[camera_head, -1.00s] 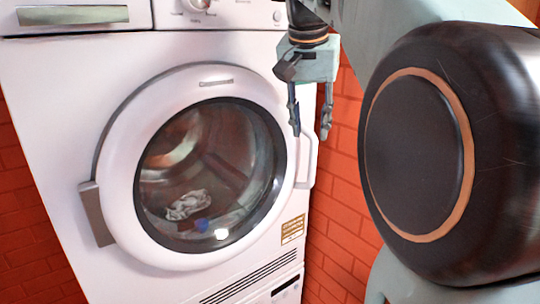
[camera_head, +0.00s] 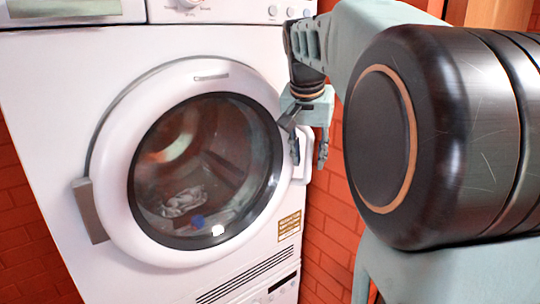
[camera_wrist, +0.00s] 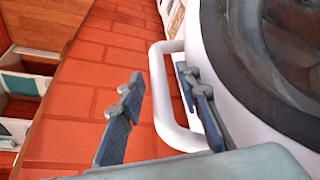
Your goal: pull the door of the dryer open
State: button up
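The white dryer (camera_head: 60,120) has a round door (camera_head: 118,190) with a dark glass window, and the door looks shut. A white loop handle (camera_head: 304,172) sticks out at the door's right edge; it also shows in the wrist view (camera_wrist: 159,95). My gripper (camera_head: 309,158) points down at the handle with its fingers apart. In the wrist view my open gripper (camera_wrist: 156,80) has one finger on each side of the handle's bar, the right one between bar and door. I cannot tell whether either finger touches it.
A red brick wall (camera_head: 330,220) stands close on the right and behind the dryer. A grey hinge block (camera_head: 90,210) is at the door's left edge. A pale cloth (camera_head: 183,202) lies inside the drum. A control panel (camera_head: 220,10) runs along the top.

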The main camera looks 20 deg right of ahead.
grip_shut()
jog(key=shift+s, duration=0.2)
dwell(0.5)
